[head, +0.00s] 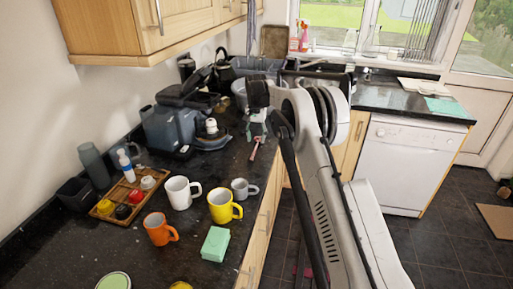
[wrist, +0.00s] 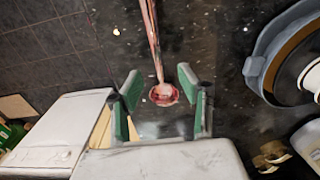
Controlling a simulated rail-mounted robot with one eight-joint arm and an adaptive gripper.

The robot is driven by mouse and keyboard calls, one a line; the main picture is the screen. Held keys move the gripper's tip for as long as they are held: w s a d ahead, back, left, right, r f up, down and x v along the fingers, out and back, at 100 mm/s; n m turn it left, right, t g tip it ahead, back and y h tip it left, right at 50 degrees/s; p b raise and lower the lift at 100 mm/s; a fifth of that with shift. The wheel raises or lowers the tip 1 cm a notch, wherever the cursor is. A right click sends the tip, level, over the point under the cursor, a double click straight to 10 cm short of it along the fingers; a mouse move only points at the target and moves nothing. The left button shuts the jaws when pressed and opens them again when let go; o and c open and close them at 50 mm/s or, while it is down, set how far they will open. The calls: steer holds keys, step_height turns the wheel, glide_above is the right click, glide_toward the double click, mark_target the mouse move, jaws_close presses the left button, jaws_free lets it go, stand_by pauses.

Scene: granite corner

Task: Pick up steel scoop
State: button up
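The steel scoop lies on the dark speckled counter in the wrist view, its small round bowl (wrist: 163,95) showing reddish reflections and its long thin handle running to the top edge. My gripper (wrist: 160,80) is open, with one green-padded finger on each side of the bowl end. Nothing is clasped, and I cannot tell the exact height of the fingers above the counter. In the head view my gripper (head: 257,125) hangs over the counter near its front edge, and a thin pinkish handle (head: 254,152) shows just below it; the bowl is hidden there.
A grey-blue coffee machine (head: 178,122) stands left of my gripper. Mugs, including a yellow one (head: 224,206) and an orange one (head: 160,229), a green block (head: 215,243) and a wooden tray (head: 106,207) stand nearer. A grey tub (head: 257,67) is behind. The counter edge drops to floor.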

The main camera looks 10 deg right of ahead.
mark_target(257, 144)
step_height(257, 144, down, 4)
steer(key=shift+d+f+p, duration=0.15)
steer(key=shift+f+p, duration=0.1)
steer(key=shift+p, duration=0.15)
steer(key=shift+c, duration=0.5)
jaws_close()
